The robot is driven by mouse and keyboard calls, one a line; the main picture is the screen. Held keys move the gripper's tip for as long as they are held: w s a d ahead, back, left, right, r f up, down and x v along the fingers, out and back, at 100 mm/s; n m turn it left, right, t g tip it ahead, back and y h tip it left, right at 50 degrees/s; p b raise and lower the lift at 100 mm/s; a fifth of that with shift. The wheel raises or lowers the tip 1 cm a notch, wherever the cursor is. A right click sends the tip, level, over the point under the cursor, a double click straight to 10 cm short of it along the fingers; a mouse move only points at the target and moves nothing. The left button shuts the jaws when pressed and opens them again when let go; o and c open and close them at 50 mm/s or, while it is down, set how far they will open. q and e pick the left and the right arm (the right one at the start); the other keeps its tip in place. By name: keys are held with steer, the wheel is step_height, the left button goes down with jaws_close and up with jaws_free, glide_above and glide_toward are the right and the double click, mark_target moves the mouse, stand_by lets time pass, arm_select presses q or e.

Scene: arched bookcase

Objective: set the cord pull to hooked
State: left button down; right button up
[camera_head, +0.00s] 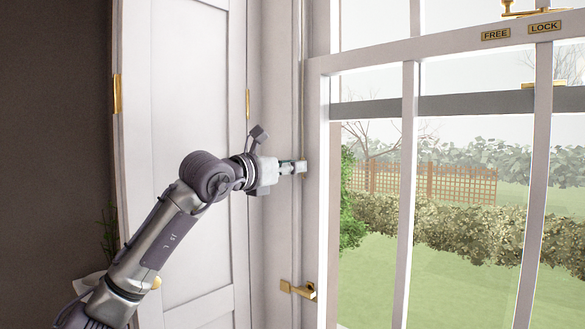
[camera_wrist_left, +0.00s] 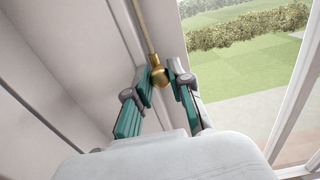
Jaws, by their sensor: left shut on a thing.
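My left gripper (camera_wrist_left: 161,71) is shut on the ball, with one teal-padded finger on each side. In the head view the cord (camera_head: 302,90) hangs down beside the window frame to my left gripper (camera_head: 303,167). The ball is too small to make out there. No hook for the cord can be made out. My right gripper is in neither view.
A tall window with white bars (camera_head: 408,150) stands right of the gripper. Its frame carries a brass handle (camera_head: 300,290) low down and FREE (camera_head: 495,35) and LOCK (camera_head: 544,27) plates at the top. A white panelled shutter (camera_head: 190,120) stands behind my arm.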

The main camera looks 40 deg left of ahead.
arm_select(q)
steer(key=c, duration=1.2)
jaws_free()
steer(key=shift+w+d+f, duration=0.1)
steer(key=shift+f, duration=0.25)
steer(key=shift+o, duration=0.8)
steer(key=shift+r, duration=0.15)
steer(key=s+a, duration=0.1)
steer(key=s, duration=1.1)
